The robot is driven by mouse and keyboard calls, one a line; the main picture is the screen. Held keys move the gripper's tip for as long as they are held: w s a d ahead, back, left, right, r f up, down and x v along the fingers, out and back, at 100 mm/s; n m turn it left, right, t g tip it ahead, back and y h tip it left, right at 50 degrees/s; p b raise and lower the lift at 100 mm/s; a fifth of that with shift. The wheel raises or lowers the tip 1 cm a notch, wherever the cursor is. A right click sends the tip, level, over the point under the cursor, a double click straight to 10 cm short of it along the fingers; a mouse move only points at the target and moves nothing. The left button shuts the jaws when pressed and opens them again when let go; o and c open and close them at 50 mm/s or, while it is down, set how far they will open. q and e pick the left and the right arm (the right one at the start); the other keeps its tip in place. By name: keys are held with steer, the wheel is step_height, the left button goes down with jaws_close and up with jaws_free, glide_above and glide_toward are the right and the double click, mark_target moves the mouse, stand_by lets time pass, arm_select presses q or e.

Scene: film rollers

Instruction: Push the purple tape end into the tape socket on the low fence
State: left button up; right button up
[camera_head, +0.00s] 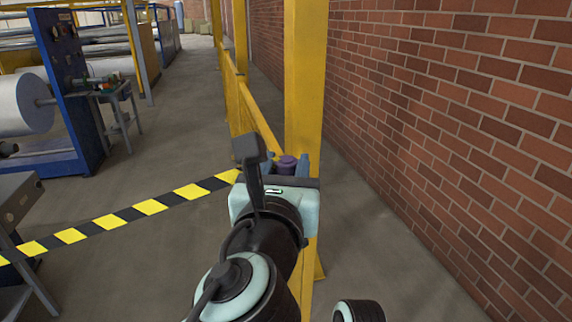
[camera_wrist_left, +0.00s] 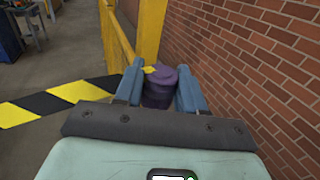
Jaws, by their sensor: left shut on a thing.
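The black-and-yellow tape (camera_head: 150,207) runs from the left edge to the gripper. The low yellow fence (camera_head: 262,127) and its thick post (camera_head: 305,75) stand just beyond the gripper. I cannot make out the tape socket. My right gripper is not in view.
A brick wall (camera_head: 450,120) runs along the right, with bare floor (camera_head: 375,250) between it and the fence. A blue machine (camera_head: 68,75) with a white roll (camera_head: 22,104) and a small table (camera_head: 118,95) stand at the left. A dark table (camera_head: 20,200) is at the left edge.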

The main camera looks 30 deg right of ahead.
arm_select(q)
step_height(320, 180, down, 4)
steer(key=b, duration=0.3)
steer(key=shift+f+b, duration=0.1)
steer(key=shift+b, duration=0.25)
steer(key=shift+f+b, duration=1.1)
steer(key=shift+f, duration=0.1)
steer(key=shift+f, duration=0.5)
steer(key=o, duration=1.1)
steer(key=shift+o, duration=0.2)
